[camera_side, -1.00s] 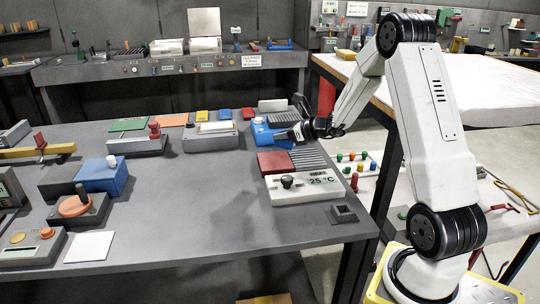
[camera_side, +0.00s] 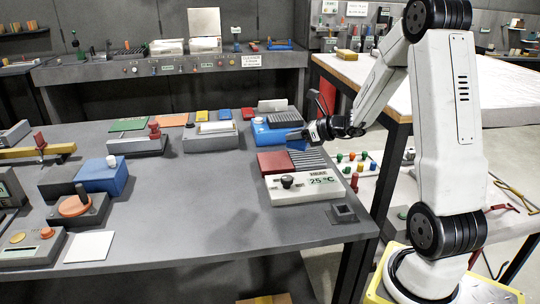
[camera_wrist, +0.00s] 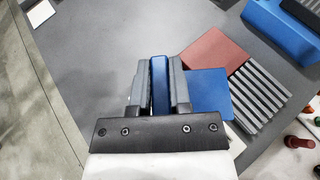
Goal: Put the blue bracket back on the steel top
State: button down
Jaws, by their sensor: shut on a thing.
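My gripper (camera_side: 298,134) is shut on the blue bracket (camera_side: 297,144), just behind the white unit with the "25 °C" display. In the wrist view, the jaws (camera_wrist: 160,62) clamp an upright blue strip of the bracket, and a flat blue plate (camera_wrist: 208,92) shows to their right. In the wrist view, the ribs (camera_wrist: 258,92) and the red block (camera_wrist: 213,48) show right of and above the blue plate. I cannot tell the gap beneath the bracket.
A blue box (camera_side: 265,135) with a dark ribbed lid (camera_side: 285,120) stands just behind, left of my gripper. The white unit (camera_side: 305,188) has a black knob in front. The table's front middle is clear.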

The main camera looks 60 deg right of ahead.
dwell(0.3)
jog(key=s+a+f+n+g+y, duration=0.1)
jog(key=a+f+n+y, duration=0.1)
jog(key=a, duration=0.5)
jog(key=s+a+f+n+g+y, duration=0.1)
jog(key=a+f+n+g+y, duration=0.1)
jog(key=a, duration=0.6)
jog(key=a+f+n+g+y, duration=0.2)
jog(key=a+f+n+y, duration=0.2)
jog(key=a, duration=0.4)
jog(key=shift+s+n+y, duration=0.4)
jog(key=shift+n, duration=0.1)
jog(key=shift+f, duration=0.15)
jog(key=shift+f, duration=3.15)
jog(key=shift+f, duration=0.65)
jog(key=shift+c, duration=2.4)
grip_release()
